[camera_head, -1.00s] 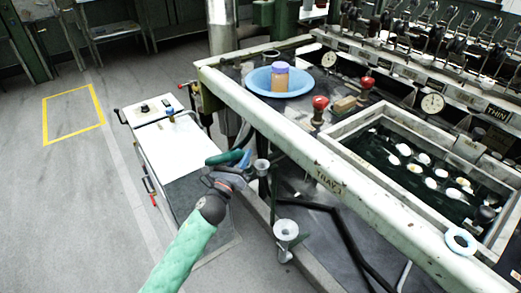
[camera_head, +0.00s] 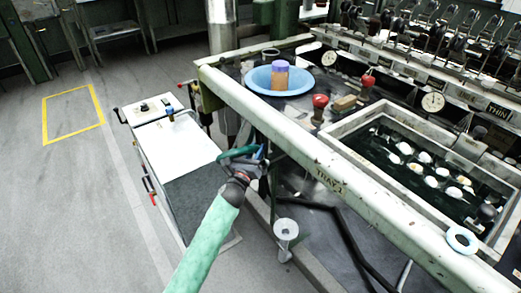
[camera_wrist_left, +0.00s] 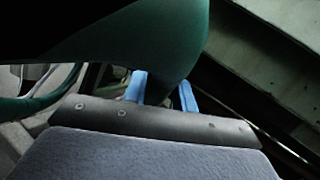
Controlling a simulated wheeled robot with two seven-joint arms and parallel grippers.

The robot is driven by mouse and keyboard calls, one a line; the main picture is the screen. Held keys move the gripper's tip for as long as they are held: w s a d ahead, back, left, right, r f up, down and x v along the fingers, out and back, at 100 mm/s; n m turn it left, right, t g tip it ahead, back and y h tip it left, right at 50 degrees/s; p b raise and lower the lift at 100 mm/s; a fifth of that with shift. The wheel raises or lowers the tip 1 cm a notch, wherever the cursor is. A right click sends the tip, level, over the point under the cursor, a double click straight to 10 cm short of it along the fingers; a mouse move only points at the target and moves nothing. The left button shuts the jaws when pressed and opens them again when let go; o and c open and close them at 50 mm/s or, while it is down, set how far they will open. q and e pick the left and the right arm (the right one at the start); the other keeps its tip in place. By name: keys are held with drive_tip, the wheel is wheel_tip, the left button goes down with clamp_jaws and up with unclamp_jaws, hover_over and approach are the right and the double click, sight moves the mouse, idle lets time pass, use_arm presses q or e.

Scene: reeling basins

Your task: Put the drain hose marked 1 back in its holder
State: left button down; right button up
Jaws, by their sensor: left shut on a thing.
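My left gripper (camera_head: 258,156) is beside the basin's front beam, near the middle of the head view. It is shut on a dark green hose (camera_head: 234,153), which bends out to the left of the gripper. In the left wrist view the thick green hose (camera_wrist_left: 172,35) passes between the blue fingertips (camera_wrist_left: 162,92). No number can be read on the hose. A grey funnel-shaped cup (camera_head: 286,230), possibly a hose holder, is below the beam, to the right of and nearer than the gripper. A similar cup by the gripper is hidden now. My right gripper is not in view.
The long pale beam (camera_head: 290,138) marked TRAY runs close to the gripper's right. A white-topped cart (camera_head: 178,145) stands to the left. Dark pipes (camera_head: 350,240) lie under the beam. A basin (camera_head: 350,124) with white cocoons is behind it. The floor at left is clear.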

use_arm(q)
drive_tip(key=shift+w+d+r+g+p, duration=0.15)
drive_tip(key=shift+w+r+g+p, duration=0.15)
drive_tip(key=shift+w+r+p, duration=0.1)
drive_tip(key=shift+w+d+r+g+y+p, duration=0.1)
drive_tip(key=shift+w+r+g+y+p, duration=0.2)
drive_tip(key=shift+w+p, duration=0.1)
drive_tip(key=shift+w+d+g+y+p, duration=0.4)
drive_tip(key=shift+w+g+p, duration=0.35)
drive_tip(key=shift+g, duration=0.05)
drive_tip(key=shift+f, duration=1.6)
drive_tip(key=c, duration=1.1)
unclamp_jaws()
